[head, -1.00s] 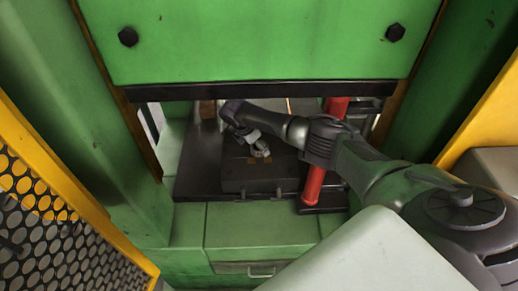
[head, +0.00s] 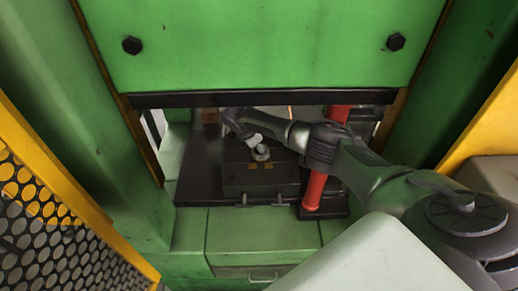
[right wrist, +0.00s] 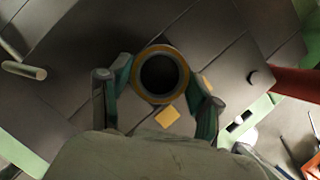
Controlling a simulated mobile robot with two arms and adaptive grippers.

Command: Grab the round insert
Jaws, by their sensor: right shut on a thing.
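The round insert (right wrist: 160,75) is a ring with a dark hole and a brass-coloured rim in the right wrist view. My right gripper (right wrist: 160,82) is shut on it, with one finger on each side. In the head view my right gripper (head: 260,152) is over the dark block (head: 262,183) inside the machine opening. The insert is too small to make out clearly there. I cannot tell whether it is seated in the block or lifted off it. My left gripper is not in view.
A red column (head: 314,188) stands right of the block, close to my right arm. The green upper panel (head: 265,45) with its black lower edge hangs above the opening. A yellow perforated guard (head: 60,230) is at the left.

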